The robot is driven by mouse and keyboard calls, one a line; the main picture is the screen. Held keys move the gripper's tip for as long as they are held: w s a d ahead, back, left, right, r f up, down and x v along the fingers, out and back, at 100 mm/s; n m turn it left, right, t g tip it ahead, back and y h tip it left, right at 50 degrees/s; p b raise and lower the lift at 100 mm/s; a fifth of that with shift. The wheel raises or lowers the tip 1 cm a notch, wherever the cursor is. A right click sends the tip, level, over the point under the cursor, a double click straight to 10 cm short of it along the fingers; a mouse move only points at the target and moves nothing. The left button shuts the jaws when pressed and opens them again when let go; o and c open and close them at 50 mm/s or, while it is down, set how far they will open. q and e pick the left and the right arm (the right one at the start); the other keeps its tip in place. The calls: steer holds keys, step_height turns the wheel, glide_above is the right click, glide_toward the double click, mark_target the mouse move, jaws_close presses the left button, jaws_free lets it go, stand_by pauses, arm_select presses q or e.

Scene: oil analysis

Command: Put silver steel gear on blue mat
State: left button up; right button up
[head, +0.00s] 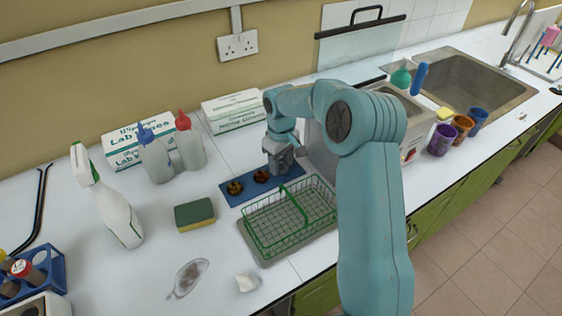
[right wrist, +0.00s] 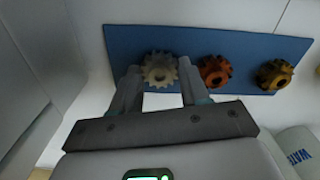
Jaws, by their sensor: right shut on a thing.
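The silver steel gear (right wrist: 160,71) is between the two fingers of my right gripper (right wrist: 158,84), which is shut on it. In the right wrist view the gear shows over the left end of the blue mat (right wrist: 128,38); I cannot tell whether it touches the mat. A copper-brown gear (right wrist: 213,71) and a darker brass gear (right wrist: 273,74) lie on the mat in a row beside it. In the head view my right gripper (head: 279,170) points down at the right end of the mat and hides the silver gear. My left gripper is not in view.
A green wire basket (head: 262,232) stands just in front of the mat. A sponge (head: 194,214) lies to its left. Wash bottles (head: 157,160) and a spray bottle (head: 116,215) stand further left.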

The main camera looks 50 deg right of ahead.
mark_target(281, 165)
steer(key=shift+f, duration=0.2)
steer(key=o, duration=0.9)
step_height(281, 165, up, 12)
steer(key=shift+r, duration=0.25)
